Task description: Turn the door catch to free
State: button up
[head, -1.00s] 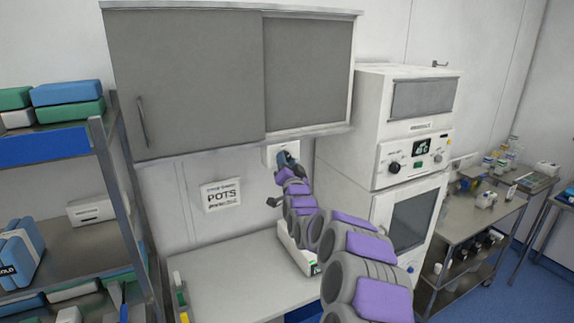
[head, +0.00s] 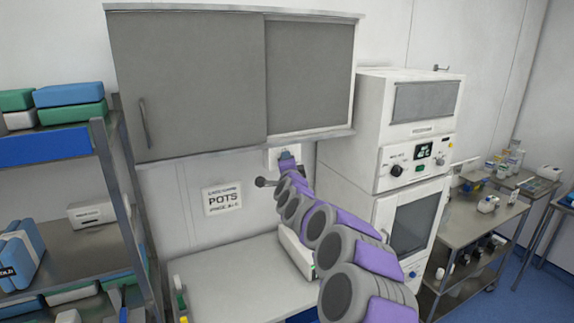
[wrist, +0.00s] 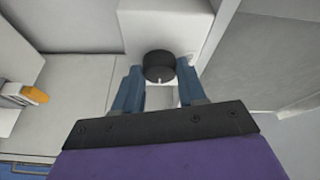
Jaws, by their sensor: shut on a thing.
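The door catch shows as a round black knob (wrist: 160,66) with a small pale mark at its lower edge in the wrist view. It sits on a white box (wrist: 190,25) fixed to the wall. My gripper (wrist: 160,76) has its two blue fingers on either side of the knob, gripping it. In the head view my gripper (head: 287,160) is at the wall box (head: 271,157), below the grey cabinet (head: 230,85). There the knob is hidden behind the gripper.
A white oven-like unit (head: 408,130) stands close to the right of my arm. A white bench (head: 220,270) lies below, with a white box-like item (head: 296,255) on it. A shelf rack (head: 125,190) is at left and a steel trolley (head: 455,225) at right.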

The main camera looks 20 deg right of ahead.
jog(key=shift+f, duration=0.2)
dwell(0.4)
jog(key=o, duration=1.1)
jog(key=shift+w+d, duration=0.1)
jog(key=shift+d, duration=0.05)
jog(key=shift+c, duration=0.2)
jog(key=shift+r, duration=0.1)
jog(key=s+a, duration=0.3)
jog(key=s, duration=1.4)
jog(key=shift+a, duration=0.15)
